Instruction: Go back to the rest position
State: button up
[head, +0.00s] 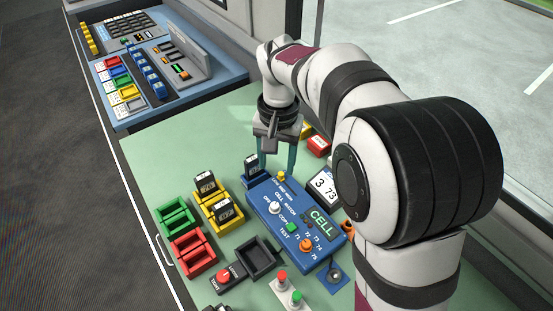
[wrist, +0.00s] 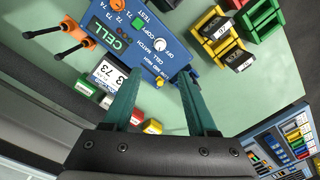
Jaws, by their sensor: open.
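My gripper (head: 277,160) hangs over the green bench, pointing down at the far end of the blue cell tester box. In the wrist view, my gripper (wrist: 160,98) has two teal fingers spread apart with nothing between them. The blue tester (head: 297,222) carries a white dial, a green button and a screen reading CELL. A black battery (head: 251,167) stands at its far left corner, left of my fingers. In the wrist view the tester (wrist: 138,38) lies beyond the fingertips. No marked rest position shows.
Yellow bins (head: 214,205) with black batteries, green bins (head: 174,215) and red bins (head: 192,252) stand left of the tester. A dark empty tray (head: 258,258) lies in front. A card (head: 325,187) sits at right. A blue console (head: 150,62) stands at the back left; bench before it is clear.

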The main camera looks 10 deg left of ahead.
jog(key=s+d+r+m+y, duration=0.1)
jog(key=s+d+r+m, duration=0.25)
jog(key=s+d, duration=0.85)
jog(key=s+d+f, duration=0.1)
jog(key=s+f, duration=0.2)
jog(key=s, duration=1)
jog(key=shift+m+y, duration=0.3)
jog(key=shift+m, duration=0.15)
